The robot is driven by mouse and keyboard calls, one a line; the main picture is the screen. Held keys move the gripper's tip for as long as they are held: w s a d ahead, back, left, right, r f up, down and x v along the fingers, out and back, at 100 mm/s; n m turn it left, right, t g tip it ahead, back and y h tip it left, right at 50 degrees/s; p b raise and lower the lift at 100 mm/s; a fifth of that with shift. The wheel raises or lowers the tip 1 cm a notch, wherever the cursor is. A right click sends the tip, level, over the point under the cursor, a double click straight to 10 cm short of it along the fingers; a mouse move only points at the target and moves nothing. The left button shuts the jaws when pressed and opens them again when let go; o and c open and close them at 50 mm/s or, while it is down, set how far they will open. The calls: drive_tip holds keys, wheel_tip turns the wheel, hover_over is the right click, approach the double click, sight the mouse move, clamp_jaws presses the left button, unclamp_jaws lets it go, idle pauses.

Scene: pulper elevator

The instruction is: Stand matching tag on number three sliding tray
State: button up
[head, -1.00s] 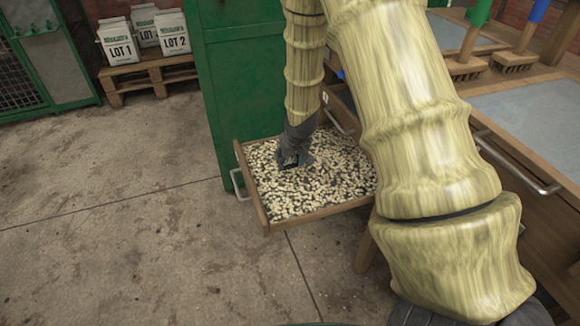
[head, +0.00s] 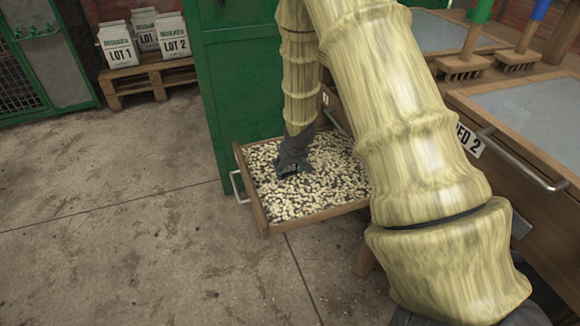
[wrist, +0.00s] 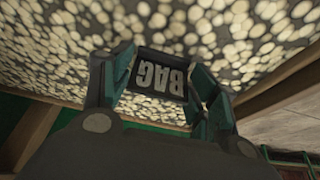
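A pulled-out wooden tray (head: 318,214) full of pale beans stands at the centre of the head view. No number shows on it. My gripper (head: 290,168) points down over the beans, close to their surface; whether anything touches them I cannot tell. In the wrist view my gripper (wrist: 158,80) has its fingers on both sides of a small dark tag (wrist: 160,78).
A green cabinet (head: 238,75) rises behind the tray's left. A drawer with a metal handle (head: 522,162) and a label ending in "ED 2" (head: 468,141) is at right. LOT 1 (head: 118,46) and LOT 2 (head: 173,37) bags stand on a pallet (head: 150,76). The left floor is clear.

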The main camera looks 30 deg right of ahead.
drive_tip(key=shift+o, duration=0.6)
drive_tip(key=shift+r, duration=0.1)
drive_tip(key=shift+r, duration=0.35)
drive_tip(key=p+v, duration=0.3)
drive_tip(key=v, duration=0.8)
drive_tip(key=shift+s+p, duration=0.3)
drive_tip(key=shift+r, duration=0.1)
